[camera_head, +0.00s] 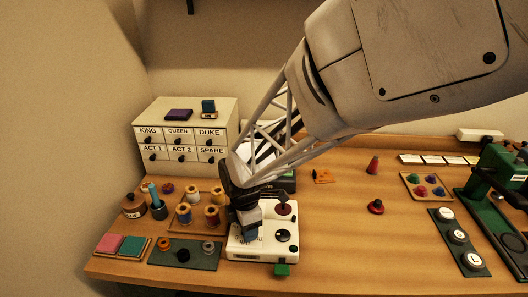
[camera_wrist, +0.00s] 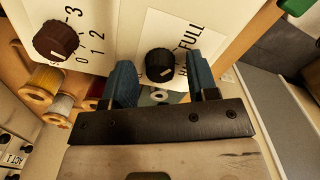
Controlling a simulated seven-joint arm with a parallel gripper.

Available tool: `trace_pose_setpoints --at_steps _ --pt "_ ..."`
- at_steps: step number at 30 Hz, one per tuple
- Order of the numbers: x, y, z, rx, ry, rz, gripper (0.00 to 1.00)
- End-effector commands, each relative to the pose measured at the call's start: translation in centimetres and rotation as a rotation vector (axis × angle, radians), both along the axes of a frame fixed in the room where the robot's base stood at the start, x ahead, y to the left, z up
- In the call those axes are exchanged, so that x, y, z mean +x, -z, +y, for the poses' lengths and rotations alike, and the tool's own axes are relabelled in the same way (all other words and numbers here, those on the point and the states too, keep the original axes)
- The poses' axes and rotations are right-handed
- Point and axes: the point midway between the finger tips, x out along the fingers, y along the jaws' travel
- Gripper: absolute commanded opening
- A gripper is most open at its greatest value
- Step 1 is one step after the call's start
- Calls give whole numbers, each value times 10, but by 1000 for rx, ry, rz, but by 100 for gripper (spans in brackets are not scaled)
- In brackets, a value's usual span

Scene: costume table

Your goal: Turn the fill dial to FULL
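The fill dial (camera_wrist: 160,65) is a round black knob on a white label in the wrist view. The word FULL shows at its upper right, with a partly covered "HA" below. A small light mark is on the knob; its exact setting is hard to read. My gripper (camera_wrist: 168,72) is open, with one blue-grey finger on each side of the knob and a visible gap at both sides. In the head view my gripper (camera_head: 248,228) is low over the left part of the white machine (camera_head: 262,254), hiding what lies beneath it.
A brown knob (camera_wrist: 55,38) with numbers 0 to 3 is beside the fill dial. On the machine's right are a black dial (camera_head: 283,236) and a dark red knob (camera_head: 283,208). Thread spools (camera_head: 212,216) stand close at left.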

Motion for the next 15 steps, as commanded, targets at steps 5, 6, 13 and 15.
trace_pose_setpoints --at_steps 5,6,13,15 --pt "0 0 0 0 0 0 56" --pt "0 0 0 0 0 0 56" --pt "0 -5 0 0 0 -1 56" --pt "0 -9 0 1 0 -2 56"
